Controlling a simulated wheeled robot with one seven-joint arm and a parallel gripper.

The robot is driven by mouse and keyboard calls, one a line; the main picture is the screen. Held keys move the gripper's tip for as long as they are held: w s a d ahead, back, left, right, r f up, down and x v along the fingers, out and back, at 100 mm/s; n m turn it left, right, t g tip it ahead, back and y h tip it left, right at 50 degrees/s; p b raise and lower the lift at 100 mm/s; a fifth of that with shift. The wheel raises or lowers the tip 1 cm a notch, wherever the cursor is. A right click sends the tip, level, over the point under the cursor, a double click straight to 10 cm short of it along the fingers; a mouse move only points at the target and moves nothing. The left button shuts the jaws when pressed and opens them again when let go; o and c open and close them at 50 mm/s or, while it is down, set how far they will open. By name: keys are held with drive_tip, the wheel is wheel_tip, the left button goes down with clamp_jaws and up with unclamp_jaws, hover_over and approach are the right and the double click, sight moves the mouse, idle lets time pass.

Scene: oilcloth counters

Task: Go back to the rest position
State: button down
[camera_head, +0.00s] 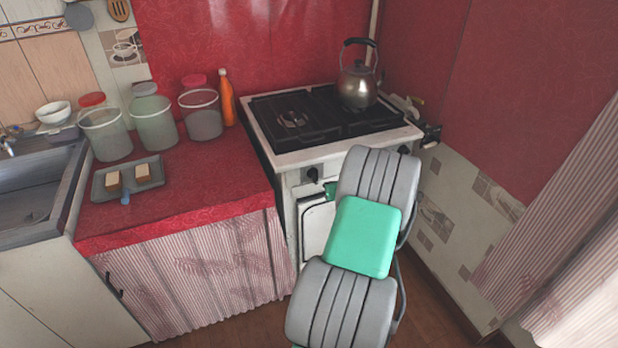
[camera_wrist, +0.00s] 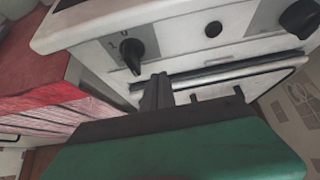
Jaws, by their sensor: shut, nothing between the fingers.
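My gripper (camera_wrist: 157,90) shows in the wrist view with its dark fingers together and nothing between them. It is in front of the white stove's front panel, just below and right of a black knob (camera_wrist: 132,55). The fingers overlap the left end of the oven handle (camera_wrist: 235,70) in the picture; I cannot tell if they touch it. In the head view my grey and green arm reaches toward the stove (camera_head: 318,152) and hides most of my gripper and part of the oven front.
A kettle (camera_head: 358,88) stands on the stove's back right. The red counter (camera_head: 215,190) at left holds several jars, an orange bottle (camera_head: 227,97) and a grey tray (camera_head: 100,188) with two light blocks. A sink (camera_head: 25,190) is far left. Curtains and a wall close the right side.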

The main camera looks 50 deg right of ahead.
drive_tip(key=s+a+f+n+g+y, duration=0.4)
drive_tip(key=s+a+f+n, duration=0.6)
drive_tip(key=n, duration=0.8)
drive_tip(key=s+a+n+g+y, duration=0.3)
drive_tip(key=s+a+n+g, duration=0.1)
drive_tip(key=s+a+n, duration=0.6)
drive_tip(key=a+r+n+g+p, duration=0.3)
drive_tip(key=a+r+n, duration=0.1)
drive_tip(key=a+r, duration=0.75)
drive_tip(key=w+a+r+n+t+p, duration=0.1)
drive_tip(key=w+a+r+n, duration=0.2)
drive_tip(key=a+r, duration=0.2)
drive_tip(key=w+a+r+n+t+h+p, duration=0.1)
drive_tip(key=w+a+r+n+t, duration=0.1)
drive_tip(key=a+r, duration=0.4)
drive_tip(key=w+a+r+n+t+h+p, duration=0.1)
drive_tip(key=w+a+r+n, duration=0.3)
drive_tip(key=a+r, duration=0.2)
drive_tip(key=shift+w+a+p, duration=0.3)
drive_tip(key=shift+w+a, duration=0.05)
drive_tip(key=shift+a, duration=0.8)
drive_tip(key=shift+r, duration=0.1)
